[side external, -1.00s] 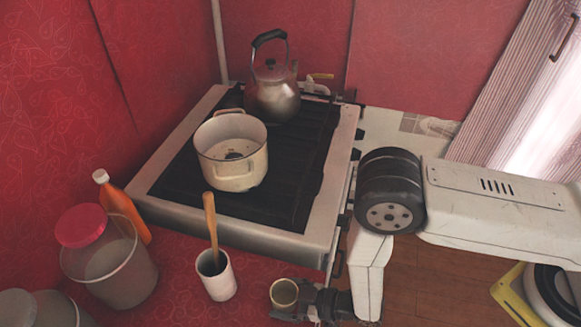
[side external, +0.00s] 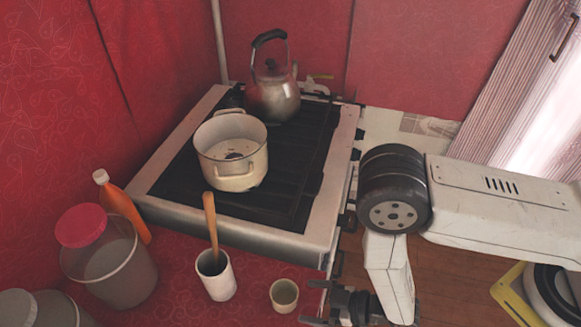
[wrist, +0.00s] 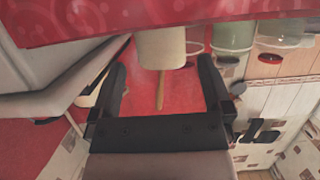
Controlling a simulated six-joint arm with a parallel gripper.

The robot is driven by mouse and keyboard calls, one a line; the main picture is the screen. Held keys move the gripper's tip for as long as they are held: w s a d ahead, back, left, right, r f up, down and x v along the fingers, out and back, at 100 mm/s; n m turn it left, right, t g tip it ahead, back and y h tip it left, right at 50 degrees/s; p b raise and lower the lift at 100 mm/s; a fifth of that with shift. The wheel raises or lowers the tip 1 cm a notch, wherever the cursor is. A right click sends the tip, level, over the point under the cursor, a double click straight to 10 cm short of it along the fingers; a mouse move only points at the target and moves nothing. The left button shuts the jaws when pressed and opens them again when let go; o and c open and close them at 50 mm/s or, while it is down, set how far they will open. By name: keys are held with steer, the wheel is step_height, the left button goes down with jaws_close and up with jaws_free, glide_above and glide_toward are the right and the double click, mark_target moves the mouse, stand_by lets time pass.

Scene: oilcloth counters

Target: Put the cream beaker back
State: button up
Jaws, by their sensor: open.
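The cream beaker (side external: 284,296) stands upright on the red patterned counter, right of the white utensil holder (side external: 217,277). My gripper (side external: 314,303) is open and empty just right of the beaker, with a small gap between them. In the wrist view, which is upside down, a cream cup (wrist: 161,47), apparently the beaker, lies ahead between the open fingers (wrist: 161,66). A wooden handle (wrist: 160,92) shows past it; the holder is mostly hidden there.
The stove (side external: 325,190) carries a cream pot (side external: 231,165) and a kettle (side external: 272,97) behind my gripper. At left are an orange bottle (side external: 122,208) and a pink-lidded tub (side external: 110,265). Bare counter (side external: 250,268) lies between holder and beaker.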

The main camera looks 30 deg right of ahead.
steer(key=shift+v, duration=2.8)
steer(key=shift+w, duration=0.1)
steer(key=w+d+r+m+g+h, duration=0.25)
steer(key=w+d+r+h, duration=0.45)
steer(key=w+d+r, duration=0.4)
steer(key=s+d+r+m+g+h, duration=0.1)
steer(key=s+d+r+m+g, duration=0.1)
steer(key=d, duration=0.4)
steer(key=s+d+r+m+g+h, duration=0.2)
steer(key=s+d+r+m+g, duration=0.1)
steer(key=d+r, duration=0.4)
steer(key=shift+m, duration=0.75)
